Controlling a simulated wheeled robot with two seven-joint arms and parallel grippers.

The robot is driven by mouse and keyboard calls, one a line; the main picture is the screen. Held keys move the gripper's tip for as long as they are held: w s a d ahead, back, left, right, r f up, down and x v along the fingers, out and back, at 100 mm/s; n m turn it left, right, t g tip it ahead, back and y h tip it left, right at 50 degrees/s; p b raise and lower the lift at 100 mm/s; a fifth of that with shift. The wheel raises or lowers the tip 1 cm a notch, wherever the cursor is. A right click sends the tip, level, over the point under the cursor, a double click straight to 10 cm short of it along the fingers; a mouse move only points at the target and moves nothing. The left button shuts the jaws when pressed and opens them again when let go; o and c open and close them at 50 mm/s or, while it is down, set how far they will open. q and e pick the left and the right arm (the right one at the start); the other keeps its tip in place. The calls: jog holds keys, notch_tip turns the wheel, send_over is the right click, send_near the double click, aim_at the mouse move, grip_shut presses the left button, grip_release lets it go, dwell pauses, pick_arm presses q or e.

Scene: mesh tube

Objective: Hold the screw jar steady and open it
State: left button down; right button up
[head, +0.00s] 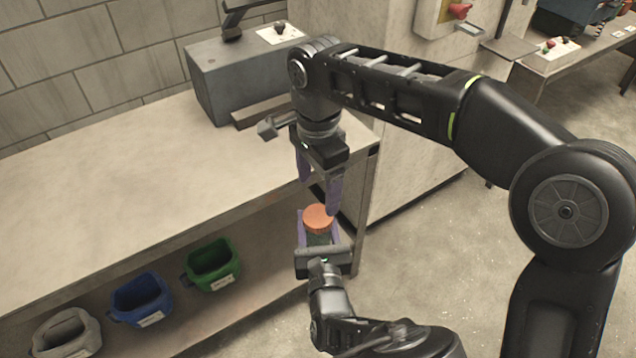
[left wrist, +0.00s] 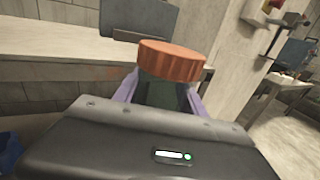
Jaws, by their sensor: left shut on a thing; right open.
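The screw jar has a dark green body (head: 318,239) and a ribbed orange lid (head: 318,216). It is upright in front of the bench's right end. My left gripper (head: 319,232) is shut on the body from below, with a purple finger on each side. In the left wrist view the lid (left wrist: 172,62) sits on the green body (left wrist: 163,95), above the fingers. My right gripper (head: 319,193) points down over the jar, open, its purple fingers apart. Its fingertips are close to the lid; I cannot tell whether they touch it.
A workbench (head: 130,190) runs along the left, its top mostly clear. A grey machine (head: 240,75) stands at its back right. Green (head: 211,265), blue (head: 141,298) and grey (head: 66,334) bins are on the lower shelf. Open floor (head: 450,260) lies to the right.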

aim_at(318, 215)
notch_tip(318, 215, down, 8)
jog(key=shift+r, duration=0.1)
dwell(0.4)
jog(key=shift+c, duration=0.5)
